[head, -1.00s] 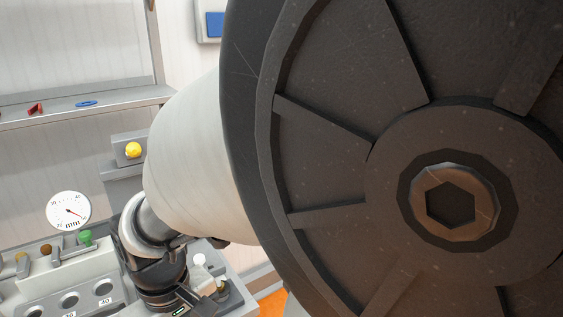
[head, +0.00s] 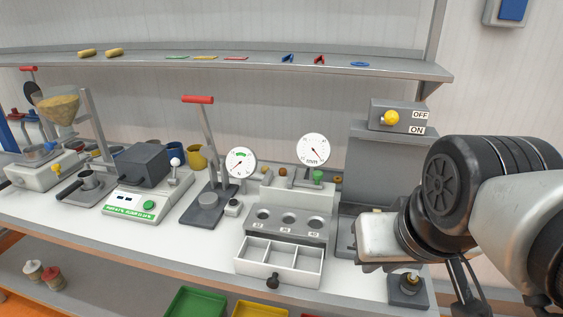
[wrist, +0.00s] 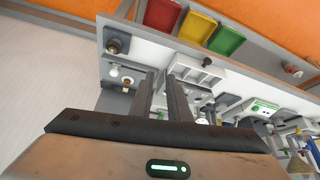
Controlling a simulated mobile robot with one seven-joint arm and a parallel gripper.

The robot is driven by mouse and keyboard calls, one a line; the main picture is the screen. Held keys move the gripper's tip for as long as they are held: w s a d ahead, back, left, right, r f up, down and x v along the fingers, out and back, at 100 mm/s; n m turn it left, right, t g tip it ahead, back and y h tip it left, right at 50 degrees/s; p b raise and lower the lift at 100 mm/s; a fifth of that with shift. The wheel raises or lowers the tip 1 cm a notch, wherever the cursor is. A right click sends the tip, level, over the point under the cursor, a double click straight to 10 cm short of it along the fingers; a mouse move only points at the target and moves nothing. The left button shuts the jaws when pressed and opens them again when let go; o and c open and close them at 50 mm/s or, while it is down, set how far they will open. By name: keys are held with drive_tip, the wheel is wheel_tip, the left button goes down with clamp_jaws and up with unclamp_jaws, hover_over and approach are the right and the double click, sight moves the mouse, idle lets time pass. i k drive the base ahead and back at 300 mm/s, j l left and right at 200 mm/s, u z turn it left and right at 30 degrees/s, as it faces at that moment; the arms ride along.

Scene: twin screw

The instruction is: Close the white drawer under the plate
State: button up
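The white drawer (head: 262,262) is pulled out at the front of the bench, below the grey plate (head: 310,224) with its row of round holes. It has three empty-looking compartments and a dark knob (head: 273,281) on its front. The drawer (wrist: 194,73) and its knob (wrist: 207,62) also show in the wrist view, just beyond and right of my fingers. My gripper (wrist: 162,77) has its two dark fingers apart, with nothing held between them. In the head view my arm is at the right, clear of the drawer; my fingertips cannot be made out there.
Two dial gauges (head: 313,149) stand behind the plate. A lever press (head: 207,195) is left of the drawer. A switch box (head: 398,115) stands behind at the right. Green (head: 195,303) and yellow (head: 259,310) bins sit below the bench edge. The space before the drawer looks free.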

sight(276, 262)
drive_tip(key=k+u, duration=0.1)
drive_tip(key=u, duration=0.35)
drive_tip(key=k+u, duration=0.15)
drive_tip(key=u, duration=0.3)
drive_tip(key=k+u, duration=0.15)
drive_tip(key=u, duration=0.3)
